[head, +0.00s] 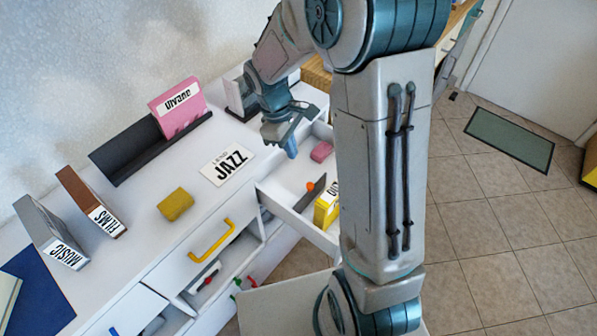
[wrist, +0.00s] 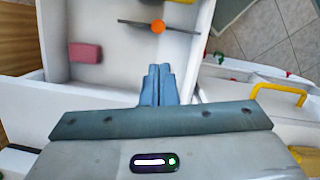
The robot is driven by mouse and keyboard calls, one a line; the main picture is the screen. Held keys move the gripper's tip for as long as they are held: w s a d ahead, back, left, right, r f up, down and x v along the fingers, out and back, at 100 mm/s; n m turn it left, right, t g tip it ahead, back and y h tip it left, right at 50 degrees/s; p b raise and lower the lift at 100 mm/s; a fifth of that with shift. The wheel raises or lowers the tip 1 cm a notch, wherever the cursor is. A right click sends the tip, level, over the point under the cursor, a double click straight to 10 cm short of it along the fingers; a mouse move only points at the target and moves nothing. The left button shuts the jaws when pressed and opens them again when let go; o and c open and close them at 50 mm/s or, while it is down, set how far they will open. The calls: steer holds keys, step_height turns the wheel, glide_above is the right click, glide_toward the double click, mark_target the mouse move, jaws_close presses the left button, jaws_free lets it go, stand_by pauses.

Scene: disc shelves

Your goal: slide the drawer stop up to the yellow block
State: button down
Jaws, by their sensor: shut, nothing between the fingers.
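The drawer stop (head: 306,199) is a thin dark plate with an orange knob, standing across the inside of an open white drawer. It also shows at the top of the wrist view (wrist: 185,29). The yellow block (head: 325,210) with a white label stands near the drawer's front end, partly hidden behind my arm. A gap shows between the stop and this block. My gripper (head: 291,151) is shut and empty, above the back part of the drawer, apart from the stop. Its closed fingertips (wrist: 158,70) show in the wrist view, pointing toward the stop.
A pink block (head: 321,151) lies in the drawer's back part, and also shows in the wrist view (wrist: 85,53). On the white top are a yellow piece (head: 175,204), a JAZZ card (head: 228,163) and a pink case (head: 178,107). A yellow handle (head: 212,240) sticks out nearby.

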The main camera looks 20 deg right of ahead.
steer(key=f, duration=0.2)
glide_above(310, 194)
steer(key=w+a, duration=0.3)
steer(key=w+a+x, duration=0.1)
steer(key=x, duration=0.7)
steer(key=shift+f, duration=0.3)
steer(key=shift+s, duration=0.15)
